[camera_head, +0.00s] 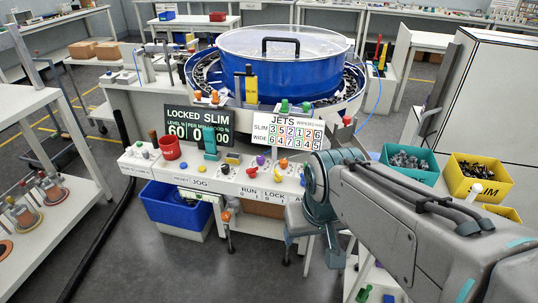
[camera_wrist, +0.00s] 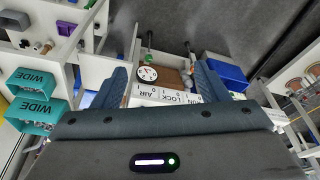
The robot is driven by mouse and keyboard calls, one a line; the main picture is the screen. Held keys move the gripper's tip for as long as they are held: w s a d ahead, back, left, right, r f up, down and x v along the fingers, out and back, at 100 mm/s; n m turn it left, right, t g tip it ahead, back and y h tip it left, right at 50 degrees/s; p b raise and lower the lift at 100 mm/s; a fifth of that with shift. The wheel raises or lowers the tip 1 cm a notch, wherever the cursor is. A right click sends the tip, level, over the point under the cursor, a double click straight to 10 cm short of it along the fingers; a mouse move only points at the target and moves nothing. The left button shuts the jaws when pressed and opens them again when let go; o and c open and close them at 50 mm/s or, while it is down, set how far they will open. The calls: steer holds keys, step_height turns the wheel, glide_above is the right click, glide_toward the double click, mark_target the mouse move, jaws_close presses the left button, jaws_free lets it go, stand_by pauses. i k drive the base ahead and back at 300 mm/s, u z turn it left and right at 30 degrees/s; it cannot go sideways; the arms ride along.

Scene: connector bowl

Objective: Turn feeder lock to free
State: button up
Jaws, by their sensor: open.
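The feeder's control panel (camera_head: 240,180) has a front edge with RUN, JOG and AIR labels and a LOCK label (camera_head: 273,196) marked 0 and 1. The LOCK label also shows upside down in the wrist view (camera_wrist: 176,97). The display board (camera_head: 199,125) reads LOCKED SLIM. The lock's own lever or knob is too small to make out for sure. My gripper (camera_wrist: 163,82) is open, its two blue fingers apart, with the AIR and LOCK labels showing between them. I see nothing held. In the head view my arm's end hangs by the panel's right end, fingers largely hidden.
The blue bowl feeder (camera_head: 285,57) stands behind the panel. A red cup (camera_head: 171,148) and several coloured knobs sit on the panel top. Teal (camera_head: 410,160) and yellow bins (camera_head: 478,178) of parts stand right. A blue bin (camera_head: 176,204) is below the panel.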

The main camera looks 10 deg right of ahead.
mark_target(278, 177)
steer(key=u, duration=0.4)
steer(key=k, duration=0.5)
steer(key=u, duration=0.35)
steer(key=i, duration=0.85)
steer(key=z, duration=1.25)
steer(key=i, duration=0.3)
steer(key=z, duration=0.2)
